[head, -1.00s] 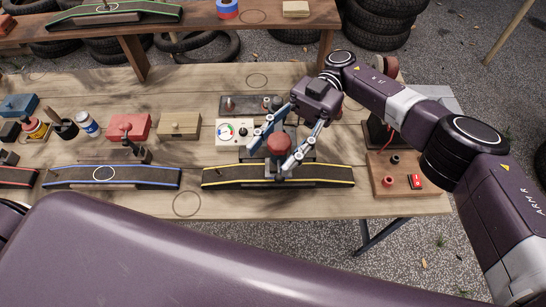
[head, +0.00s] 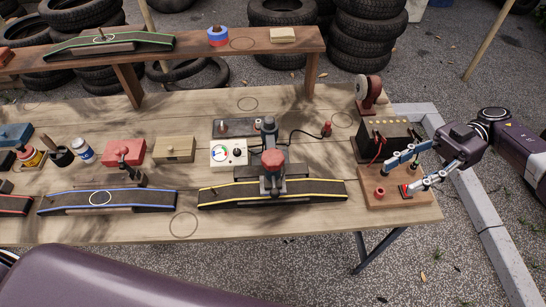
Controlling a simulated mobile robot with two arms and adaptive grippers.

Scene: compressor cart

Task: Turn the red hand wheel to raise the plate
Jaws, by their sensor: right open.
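The red hand wheel (head: 272,160) looks like a round red knob on top of a dark upright press (head: 267,184) in the middle of the bench. The press stands at the yellow-edged ramp (head: 323,191). The plate cannot be told apart clearly from the press's dark parts. My right gripper (head: 398,175) is open, well to the right of the wheel. Its fingers spread above the wooden switch board (head: 385,198) at the bench's right end, near a red switch. I cannot tell whether they touch anything. My left gripper is not in view.
A gauge box (head: 229,154) stands just left of the press. A dark battery-like box (head: 384,138) and a red disc on a stand (head: 370,92) are behind the switch board. The blue-edged ramp (head: 130,198) lies left. Bare wood lies at the front edge.

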